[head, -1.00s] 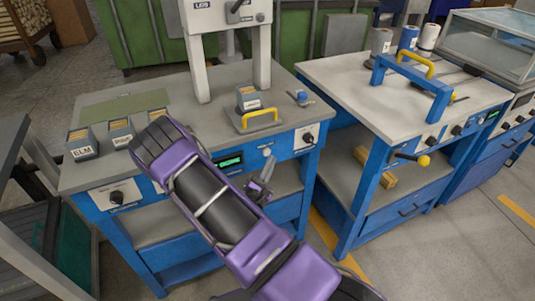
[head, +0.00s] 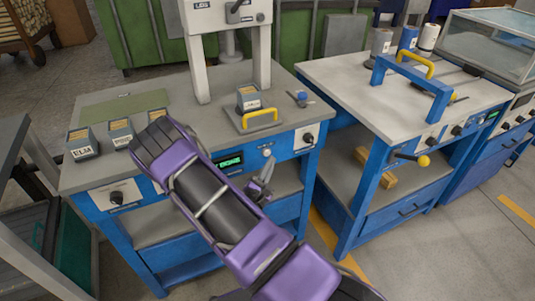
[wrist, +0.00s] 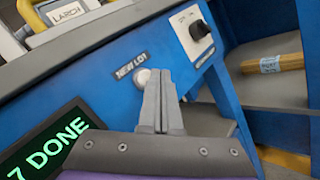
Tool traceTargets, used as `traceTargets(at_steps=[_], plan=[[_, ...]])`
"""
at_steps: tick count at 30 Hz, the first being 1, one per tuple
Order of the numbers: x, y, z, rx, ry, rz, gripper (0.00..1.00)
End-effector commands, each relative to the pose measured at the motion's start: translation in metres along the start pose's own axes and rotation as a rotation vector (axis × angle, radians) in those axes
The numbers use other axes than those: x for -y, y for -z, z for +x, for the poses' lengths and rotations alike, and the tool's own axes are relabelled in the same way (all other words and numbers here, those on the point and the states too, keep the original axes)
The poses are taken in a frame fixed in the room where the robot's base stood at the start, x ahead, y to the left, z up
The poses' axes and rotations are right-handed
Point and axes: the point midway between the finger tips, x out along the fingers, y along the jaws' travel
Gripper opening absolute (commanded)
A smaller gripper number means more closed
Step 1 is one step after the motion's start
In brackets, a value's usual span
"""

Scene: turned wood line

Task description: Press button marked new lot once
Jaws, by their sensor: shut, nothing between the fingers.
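The button marked NEW LOT is a pale round knob on the blue front panel of the left bench. It shows in the wrist view (wrist: 142,76), just under its label, and in the head view (head: 267,152). My gripper (wrist: 158,76) is shut and empty, its tips at the lower right edge of the button and covering part of it. In the head view my gripper (head: 270,163) is just below the button. I cannot tell whether the tips touch it. A display (wrist: 45,145) left of the button reads "7 DONE" in green; it also shows in the head view (head: 230,162).
A rotary switch (wrist: 198,30) sits right of the button. A yellow-handled fixture (head: 262,118) with a block marked LARCH stands on the bench above. Several labelled bins, including ELM (head: 82,146), stand at the left. A second bench (head: 400,110) is to the right.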

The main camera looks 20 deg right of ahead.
Motion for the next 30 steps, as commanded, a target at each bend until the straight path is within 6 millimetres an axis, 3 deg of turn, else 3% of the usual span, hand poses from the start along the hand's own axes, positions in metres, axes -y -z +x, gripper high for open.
traceTargets(at_steps=[30], plan=[[-0.0043, 0.0043, 0.0061, 0.000, 0.000, 0.000, 0.00]])
